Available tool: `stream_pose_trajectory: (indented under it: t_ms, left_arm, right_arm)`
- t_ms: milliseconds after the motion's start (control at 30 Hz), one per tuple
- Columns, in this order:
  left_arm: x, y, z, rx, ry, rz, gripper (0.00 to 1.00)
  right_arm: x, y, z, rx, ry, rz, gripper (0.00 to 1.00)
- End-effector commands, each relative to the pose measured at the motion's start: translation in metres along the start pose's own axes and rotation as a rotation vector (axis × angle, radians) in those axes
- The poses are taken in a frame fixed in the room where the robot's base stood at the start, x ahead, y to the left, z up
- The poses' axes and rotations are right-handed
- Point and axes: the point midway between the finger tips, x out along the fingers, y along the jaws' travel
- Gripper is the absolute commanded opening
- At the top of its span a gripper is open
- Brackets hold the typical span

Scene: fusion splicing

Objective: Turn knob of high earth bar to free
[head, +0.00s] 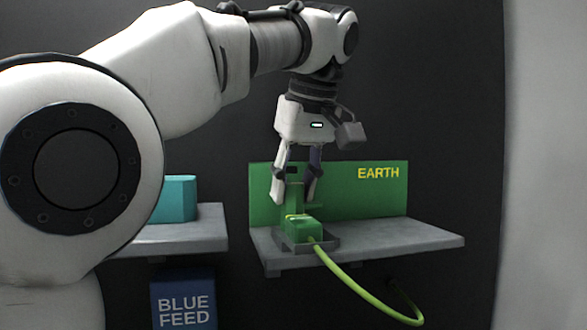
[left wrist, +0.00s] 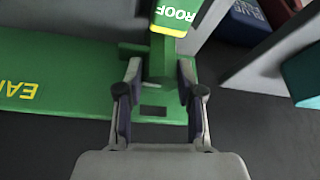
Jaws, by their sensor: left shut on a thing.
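A green board marked EARTH (head: 378,190) stands upright along the back of a grey shelf. It also shows in the left wrist view (left wrist: 60,75). My left gripper (head: 294,198) points down in front of the board. It is shut on a green upright piece (left wrist: 160,65), with one finger on each side in the left wrist view. I cannot tell if this piece is the knob. A green block (head: 304,227) with a yellow band sits just below the fingers, in a grey tray. In the left wrist view the block (left wrist: 176,12) reads ROOF. My right gripper is not in view.
A yellow-green cable (head: 350,286) runs from the block over the front edge of the grey shelf (head: 425,236) and hangs below. A teal block (head: 176,200) stands on another shelf at left. A blue BLUE FEED box (head: 184,300) is below it. The shelf's right end is clear.

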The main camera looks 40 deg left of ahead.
Motion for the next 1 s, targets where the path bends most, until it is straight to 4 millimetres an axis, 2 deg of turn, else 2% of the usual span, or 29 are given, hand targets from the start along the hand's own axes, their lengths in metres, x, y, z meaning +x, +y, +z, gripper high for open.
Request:
stream_pose_trajectory:
  t_ms: [200,233,267,300,800,867,1000]
  left_arm:
    - [0.001,0.000,0.000,-0.001,0.001,0.002,0.02]
    - [0.001,0.000,0.000,-0.001,0.001,0.002,0.47]
    - [0.001,0.000,0.000,-0.001,0.001,0.002,0.58]
    - [0.001,0.000,0.000,0.000,0.001,0.002,0.62]
    - [0.001,0.000,0.000,0.005,0.002,0.005,0.62]
    - [0.003,0.000,0.001,0.020,0.002,0.012,0.62]
    - [0.007,-0.001,0.002,0.134,0.002,0.063,0.62]
  right_arm:
    - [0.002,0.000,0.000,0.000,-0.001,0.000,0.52]
    - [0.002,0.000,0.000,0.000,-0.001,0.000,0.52]
    - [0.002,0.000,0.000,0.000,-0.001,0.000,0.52]
    - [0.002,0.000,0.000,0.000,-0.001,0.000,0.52]
    - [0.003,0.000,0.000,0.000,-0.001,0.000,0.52]
    - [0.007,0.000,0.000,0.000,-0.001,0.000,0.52]
    - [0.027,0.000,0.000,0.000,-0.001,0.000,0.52]
